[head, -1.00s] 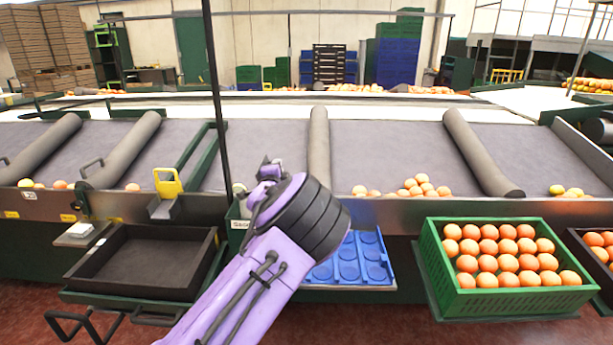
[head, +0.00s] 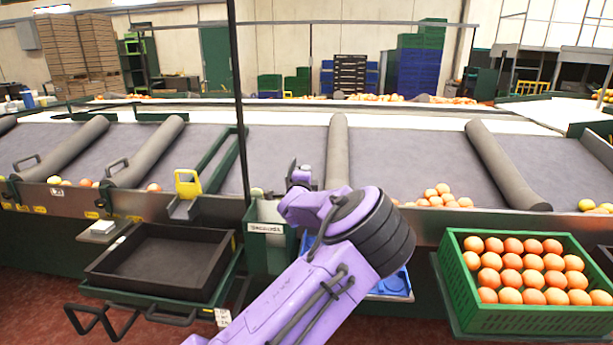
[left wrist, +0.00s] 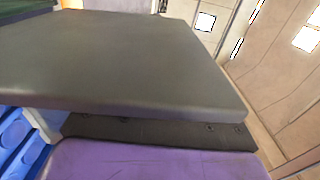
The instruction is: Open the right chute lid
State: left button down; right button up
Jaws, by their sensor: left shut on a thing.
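My left arm rises from the bottom of the head view, and its small dark and purple end, the left gripper (head: 297,175), is in front of the grey sorting table (head: 275,150). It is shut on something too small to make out. In the left wrist view a large dark grey slab (left wrist: 120,60) fills the middle; I cannot tell whether it is a lid or part of my arm. I cannot clearly pick out the right chute lid. My right gripper is not in view.
A labelled green bin (head: 265,250) stands below the gripper. An empty black tray (head: 120,285) is at left, and a green crate (head: 530,318) of oranges at right. A blue tray (head: 397,284) is partly behind my arm. A dark upright post (head: 240,110) stands left of the gripper.

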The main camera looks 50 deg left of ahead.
pick_arm(q)
jog(key=c, duration=1.1)
grip_release()
jog(key=shift+w+d, duration=0.1)
jog(key=shift+s+d, duration=0.25)
jog(key=p+v, duration=0.1)
jog(key=v, duration=0.9)
jog(key=shift+r, duration=0.1)
jog(key=shift+w, duration=0.1)
